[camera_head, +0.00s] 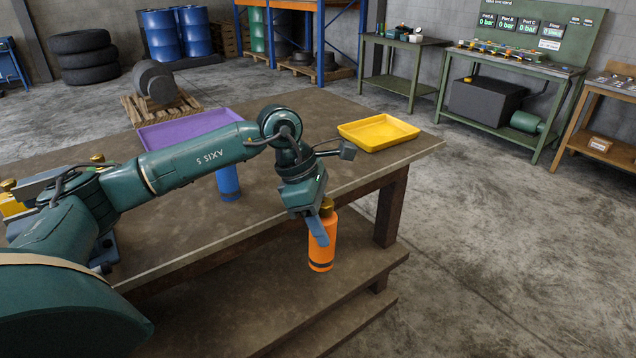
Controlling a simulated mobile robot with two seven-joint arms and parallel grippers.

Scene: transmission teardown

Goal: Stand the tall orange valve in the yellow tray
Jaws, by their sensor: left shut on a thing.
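The tall orange valve (321,256) is an orange cylinder with a dark band near its bottom and a brass top. My left gripper (318,228) is shut on it near its upper part and holds it roughly upright. In the head view the valve shows past the table's front edge, against the lower shelf. The gripper's finger hides part of the valve. The yellow tray (345,132) lies empty at the table's right end, behind and to the right of the valve. My right gripper is not in view.
A purple tray (160,137) and a blue cylinder (229,186) are on the brown table (270,225), both partly hidden by my left arm. Yellow and grey parts (14,208) sit at the far left. The tabletop around the yellow tray is clear.

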